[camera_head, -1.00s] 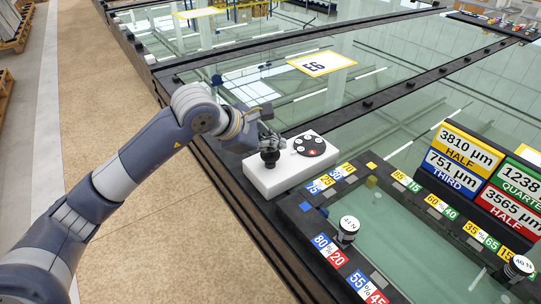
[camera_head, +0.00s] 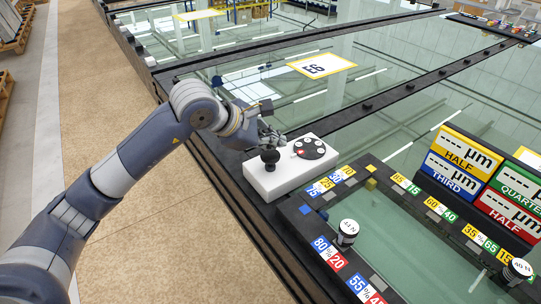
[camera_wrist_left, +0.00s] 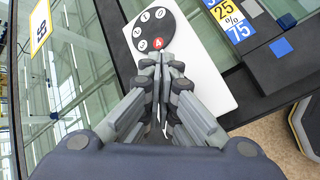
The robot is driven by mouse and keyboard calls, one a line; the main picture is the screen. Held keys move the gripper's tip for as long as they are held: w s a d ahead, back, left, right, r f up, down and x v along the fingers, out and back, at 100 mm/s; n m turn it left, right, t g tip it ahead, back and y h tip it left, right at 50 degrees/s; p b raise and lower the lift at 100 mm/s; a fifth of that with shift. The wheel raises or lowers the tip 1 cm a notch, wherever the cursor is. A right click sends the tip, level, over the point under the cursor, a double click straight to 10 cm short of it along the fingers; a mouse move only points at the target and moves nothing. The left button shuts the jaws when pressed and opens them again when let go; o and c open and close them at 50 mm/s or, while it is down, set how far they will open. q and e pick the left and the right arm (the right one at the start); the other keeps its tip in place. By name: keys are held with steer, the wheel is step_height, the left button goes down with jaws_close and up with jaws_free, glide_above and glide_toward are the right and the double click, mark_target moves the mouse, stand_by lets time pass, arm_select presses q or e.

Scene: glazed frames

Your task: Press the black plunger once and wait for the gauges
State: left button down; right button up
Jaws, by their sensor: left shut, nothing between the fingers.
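The black plunger (camera_head: 270,158) stands upright on a white box (camera_head: 258,182) at the edge of the glass table. My left gripper (camera_head: 272,137) is shut and empty, just behind and above the plunger in the head view, seemingly apart from it. In the left wrist view my closed fingers (camera_wrist_left: 162,68) lie over the white box (camera_wrist_left: 205,85), and the plunger is hidden. The gauges, a yellow one (camera_head: 466,150), a blue one (camera_head: 453,176), a green one (camera_head: 521,183) and a red one (camera_head: 507,211), show dashes before "µm". My right gripper is out of view.
A round black panel (camera_head: 311,148) with white marks and a red one sits on the box; it also shows in the left wrist view (camera_wrist_left: 150,32). Open floor lies left.

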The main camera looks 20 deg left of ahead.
mark_target(272, 156)
arm_select(q)
steer(key=shift+r, duration=0.1)
step_height(272, 156, up, 6)
steer(key=p, duration=0.2)
steer(key=shift+p, duration=0.3)
stand_by(0.9)
